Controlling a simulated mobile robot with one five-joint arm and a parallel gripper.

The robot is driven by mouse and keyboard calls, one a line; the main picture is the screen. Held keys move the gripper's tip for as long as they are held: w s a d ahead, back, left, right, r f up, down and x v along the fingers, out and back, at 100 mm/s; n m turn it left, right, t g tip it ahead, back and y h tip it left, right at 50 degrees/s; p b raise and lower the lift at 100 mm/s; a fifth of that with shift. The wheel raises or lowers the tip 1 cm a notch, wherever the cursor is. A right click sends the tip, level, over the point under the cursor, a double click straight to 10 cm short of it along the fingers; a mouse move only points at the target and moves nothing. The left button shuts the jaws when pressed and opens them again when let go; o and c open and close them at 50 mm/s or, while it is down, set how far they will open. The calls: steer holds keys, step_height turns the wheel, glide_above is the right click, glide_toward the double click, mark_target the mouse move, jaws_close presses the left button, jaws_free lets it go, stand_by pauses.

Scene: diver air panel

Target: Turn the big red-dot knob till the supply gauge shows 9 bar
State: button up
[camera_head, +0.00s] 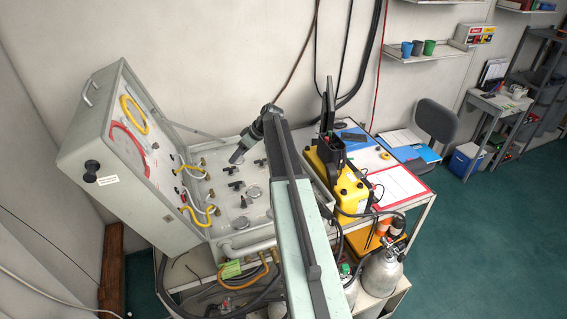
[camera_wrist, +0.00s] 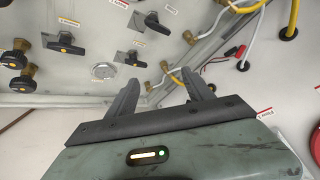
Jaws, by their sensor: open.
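No knob with a red dot can be made out in either view, and no gauge reading is legible. The air panel (camera_head: 222,208) is a grey open case with black handles and round fittings. My gripper (camera_head: 238,157) hangs over the panel's back part. In the wrist view my gripper (camera_wrist: 163,90) is open, with nothing seen between its fingers.
The raised lid (camera_head: 85,135) stands at left, with yellow hoses (camera_head: 190,172) and a black round part (camera_head: 91,167) on its side. A yellow case (camera_head: 347,196) stands right of my arm. Gas cylinders (camera_head: 383,273) stand below at front right. Open floor lies at far right.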

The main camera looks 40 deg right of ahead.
steer(key=s+d+f+h, duration=0.1)
steer(key=s+d, duration=0.2)
steer(key=d, duration=0.4)
steer(key=s+d+f+m+g+h, duration=0.1)
steer(key=s+d, duration=0.2)
steer(key=d, duration=0.3)
steer(key=s+d+f+h, duration=0.1)
steer(key=s+d, duration=0.2)
steer(key=d, duration=0.4)
steer(key=b+x, duration=0.7)
steer(key=shift+w+a+f, duration=0.2)
steer(key=shift+a+f, duration=0.05)
steer(key=shift+a, duration=0.05)
steer(key=shift+r, duration=0.15)
jaws_close()
